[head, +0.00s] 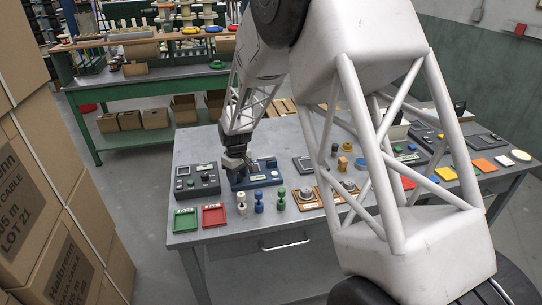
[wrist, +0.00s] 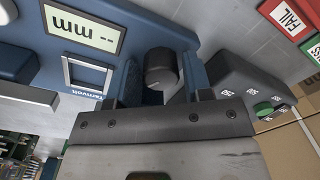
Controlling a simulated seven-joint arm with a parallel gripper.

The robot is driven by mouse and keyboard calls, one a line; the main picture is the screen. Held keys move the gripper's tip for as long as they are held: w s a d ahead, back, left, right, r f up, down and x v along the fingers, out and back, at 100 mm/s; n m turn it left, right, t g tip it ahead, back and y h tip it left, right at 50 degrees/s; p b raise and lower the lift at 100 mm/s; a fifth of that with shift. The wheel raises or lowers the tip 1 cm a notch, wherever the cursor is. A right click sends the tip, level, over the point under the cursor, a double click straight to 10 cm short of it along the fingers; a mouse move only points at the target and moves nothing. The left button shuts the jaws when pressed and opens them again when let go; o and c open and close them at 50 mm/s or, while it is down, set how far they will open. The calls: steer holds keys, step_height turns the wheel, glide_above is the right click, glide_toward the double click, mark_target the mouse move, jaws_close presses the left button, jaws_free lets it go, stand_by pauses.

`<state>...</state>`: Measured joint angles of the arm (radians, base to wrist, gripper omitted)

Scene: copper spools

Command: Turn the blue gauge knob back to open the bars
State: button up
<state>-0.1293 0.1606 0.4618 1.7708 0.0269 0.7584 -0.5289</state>
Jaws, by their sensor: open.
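The blue gauge (head: 262,181) stands on the grey table, with a pale label or display on its front. In the wrist view its blue body (wrist: 185,32) carries a display (wrist: 84,33) reading "mm --" and a square frame (wrist: 87,75). A dark round knob (wrist: 160,66) sticks up from the gauge. My gripper (head: 238,163) is over the gauge's left end. In the wrist view my gripper (wrist: 160,92) is open, with one finger on each side of the knob. I cannot tell whether either finger touches it. The head view does not show the knob clearly.
A dark grey device (head: 195,183) with a green button stands close left of the gauge. Green (head: 185,220) and red (head: 214,216) trays lie in front. Small spools (head: 259,201) stand at the front right. Stacked cartons (head: 60,200) are left of the table.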

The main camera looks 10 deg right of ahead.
mark_target(238, 175)
steer(key=m, duration=1.4)
step_height(238, 175, up, 8)
steer(key=shift+s+r, duration=0.1)
steer(key=s+d+r+n, duration=0.1)
steer(key=s+d+r, duration=0.2)
steer(key=s+r, duration=0.4)
steer(key=s+d+r+n+t, duration=0.1)
steer(key=s+r, duration=0.6)
steer(key=s, duration=0.8)
steer(key=shift+d+n+t, duration=0.3)
steer(key=shift+d+n, duration=0.3)
steer(key=shift+d, duration=0.8)
steer(key=shift+r, duration=0.1)
